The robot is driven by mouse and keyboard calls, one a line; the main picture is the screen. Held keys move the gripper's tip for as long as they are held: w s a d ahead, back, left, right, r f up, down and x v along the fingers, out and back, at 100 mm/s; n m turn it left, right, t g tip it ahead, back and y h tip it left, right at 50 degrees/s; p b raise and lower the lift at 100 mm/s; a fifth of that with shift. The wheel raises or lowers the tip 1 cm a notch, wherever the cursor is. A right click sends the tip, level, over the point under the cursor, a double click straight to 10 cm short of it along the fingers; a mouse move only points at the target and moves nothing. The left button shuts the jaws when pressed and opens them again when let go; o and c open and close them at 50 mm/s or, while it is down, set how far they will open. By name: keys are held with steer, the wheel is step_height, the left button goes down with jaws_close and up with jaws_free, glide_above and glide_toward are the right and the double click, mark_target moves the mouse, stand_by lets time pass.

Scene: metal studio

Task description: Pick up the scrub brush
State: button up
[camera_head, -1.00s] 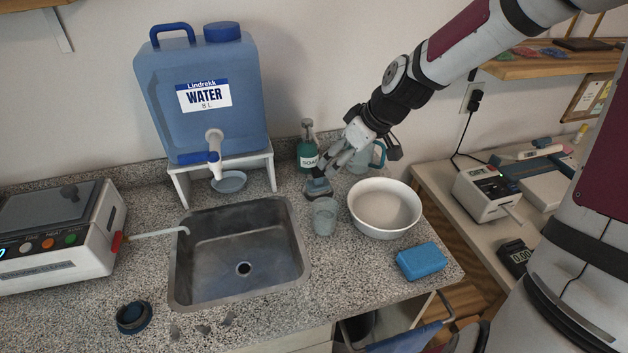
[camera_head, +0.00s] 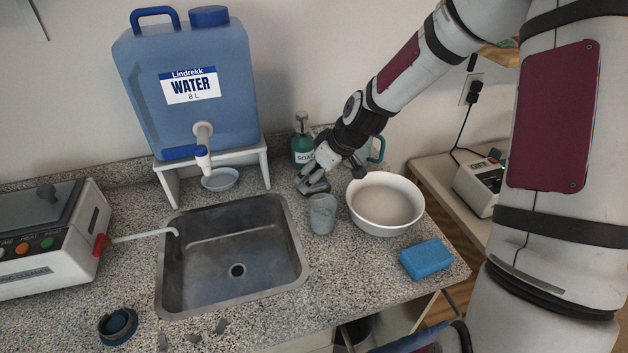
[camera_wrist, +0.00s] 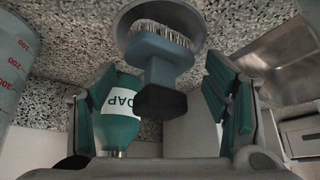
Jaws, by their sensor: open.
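In the wrist view the brush (camera_wrist: 158,62) shows a blue-grey body, pale bristles and a dark handle end towards the camera. My gripper (camera_wrist: 168,100) is open, with one teal-padded finger on each side of the brush handle. Gaps show between the handle and both fingers. The green soap bottle (camera_wrist: 118,125) is close by the left finger.
The soap bottle (camera_head: 302,146) and a teal-handled jug (camera_head: 376,150) stand behind. The white bowl (camera_head: 416,205) is right, the sink (camera_head: 180,296) left, a blue sponge (camera_head: 427,259) front right.

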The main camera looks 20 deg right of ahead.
steer(key=shift+w+a+f, duration=0.1)
steer(key=shift+f, duration=0.15)
steer(key=c, duration=1.2)
steer(key=shift+r, duration=0.15)
